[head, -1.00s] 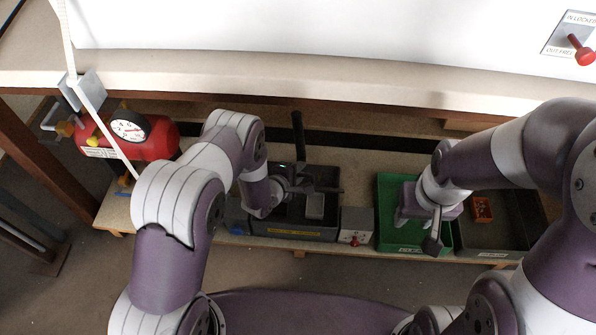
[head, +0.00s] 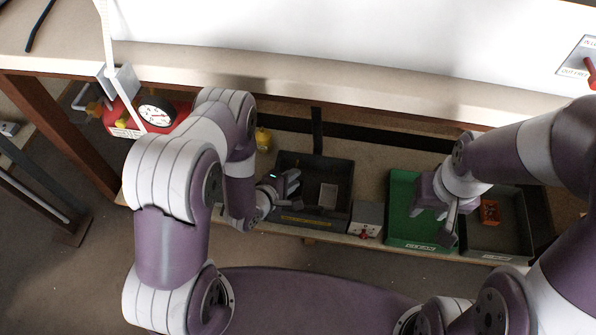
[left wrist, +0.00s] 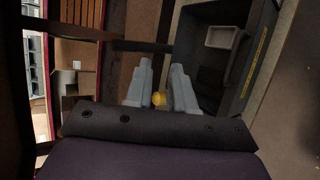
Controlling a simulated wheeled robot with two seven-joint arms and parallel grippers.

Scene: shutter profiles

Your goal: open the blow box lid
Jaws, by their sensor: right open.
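The blow box, a dark open-topped box (head: 342,205) with a yellow label on its front, stands on the low shelf in the head view. Its inside shows, with a light grey rectangular piece in it. It also shows at upper right in the left wrist view (left wrist: 236,75). No lid is seen covering it; I cannot tell which part is the lid. My left gripper (head: 290,182) is over the box's left part, its fingers apart and empty in the left wrist view (left wrist: 161,68). My right gripper (head: 432,208) is open over the green tray.
The green tray (head: 402,185) and a grey tray (head: 520,215) with an orange item (head: 489,212) stand right of the box. A small grey switch box (head: 367,218) is between. A dark upright post (head: 317,130) stands behind the box. A red tank (head: 122,119) with a gauge is left.

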